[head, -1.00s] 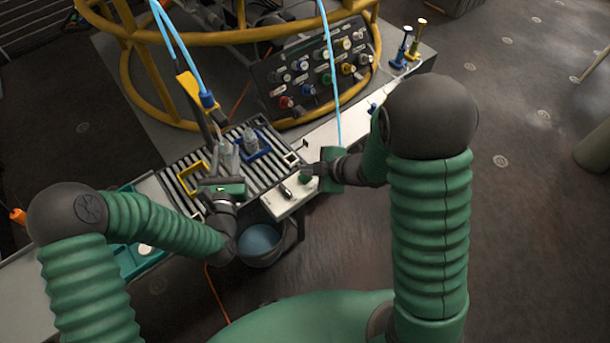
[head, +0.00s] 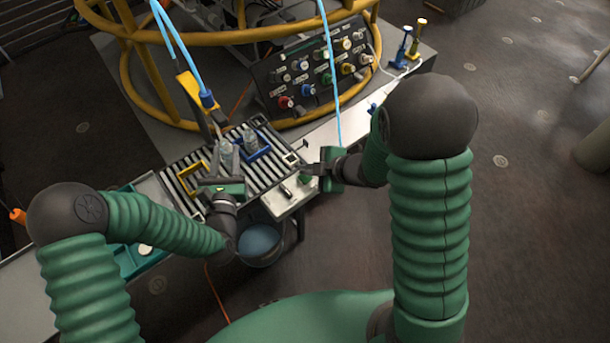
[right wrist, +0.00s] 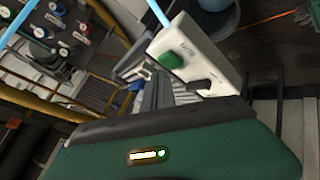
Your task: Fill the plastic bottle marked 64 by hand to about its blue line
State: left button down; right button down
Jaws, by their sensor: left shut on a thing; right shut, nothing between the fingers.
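A clear bottle (head: 227,150) stands up from my left gripper (head: 222,180), which is shut on it over the slatted rack. Its number, blue line and fill level are too small to read. A thin filling spout (head: 217,126) comes down from a blue-tipped hose; its end is close to the bottle's mouth. I cannot tell whether it is inside. My right gripper (head: 308,169) is shut and empty at a white control box (head: 290,198). The right wrist view shows the box's green button (right wrist: 168,60) and dark lever (right wrist: 203,87) beside my fingers; contact is unclear.
A second clear bottle (head: 250,141) stands in a blue holder (head: 258,154). A yellow frame (head: 192,179) is on the slatted rack (head: 275,172). A valve panel (head: 315,72) stands behind. A blue-lined bucket (head: 259,241) is below the bench edge, and a teal tray (head: 135,258) at left.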

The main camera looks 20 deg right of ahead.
aim_at(308, 178)
jog(key=shift+f, duration=0.15)
jog(key=shift+f, duration=0.25)
jog(key=shift+f, duration=0.45)
dwell(1.7)
jog(key=shift+r, duration=0.1)
dwell(0.4)
jog(key=shift+r, duration=0.8)
jog(key=shift+r, duration=2.55)
